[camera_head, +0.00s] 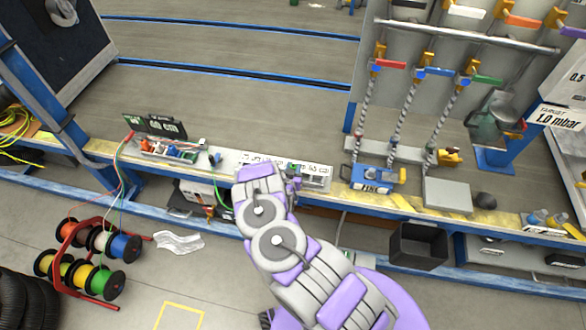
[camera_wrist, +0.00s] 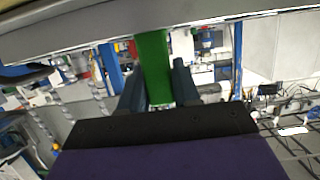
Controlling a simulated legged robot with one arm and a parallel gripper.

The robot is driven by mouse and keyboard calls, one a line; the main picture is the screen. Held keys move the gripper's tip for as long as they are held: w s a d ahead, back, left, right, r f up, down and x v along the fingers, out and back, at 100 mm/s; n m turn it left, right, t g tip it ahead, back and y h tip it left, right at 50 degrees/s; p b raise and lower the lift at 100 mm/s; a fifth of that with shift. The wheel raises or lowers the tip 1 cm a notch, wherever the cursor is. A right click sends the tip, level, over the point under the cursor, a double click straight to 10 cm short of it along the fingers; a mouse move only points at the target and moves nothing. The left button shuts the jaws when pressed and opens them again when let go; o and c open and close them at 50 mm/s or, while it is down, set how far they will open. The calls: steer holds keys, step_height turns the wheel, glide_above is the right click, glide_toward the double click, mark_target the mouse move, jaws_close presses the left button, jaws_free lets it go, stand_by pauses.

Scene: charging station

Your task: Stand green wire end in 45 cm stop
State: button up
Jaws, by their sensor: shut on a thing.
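My gripper (camera_head: 293,184) is at the front edge of the bench, by the right part of a white rail with printed markings (camera_head: 262,160). In the wrist view, my gripper (camera_wrist: 158,88) is shut on a green piece (camera_wrist: 153,58) that stands up between its two dark fingers. A small green spot shows on the rail just above the gripper in the head view; I cannot tell how it joins the wire. A dark sign reading 45 cm (camera_head: 155,126) stands at the rail's left end. A thin green wire (camera_head: 122,152) runs from the spools toward that end.
A red rack of wire spools (camera_head: 85,255) stands on the floor at left. Small colored parts (camera_head: 170,149) sit below the sign. A blue device (camera_head: 372,178) and a grey box (camera_head: 447,194) are to the right. A black bin (camera_head: 417,246) hangs below the bench edge.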

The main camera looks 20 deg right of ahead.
steer(key=shift+f+b, duration=0.35)
steer(key=shift+f, duration=0.45)
steer(key=o, duration=1.1)
steer(key=p+v, duration=0.2)
steer(key=v, duration=1.5)
steer(key=shift+a+p, duration=0.15)
steer(key=shift+p, duration=0.2)
steer(key=shift+s+r, duration=0.1)
steer(key=shift+r, duration=0.05)
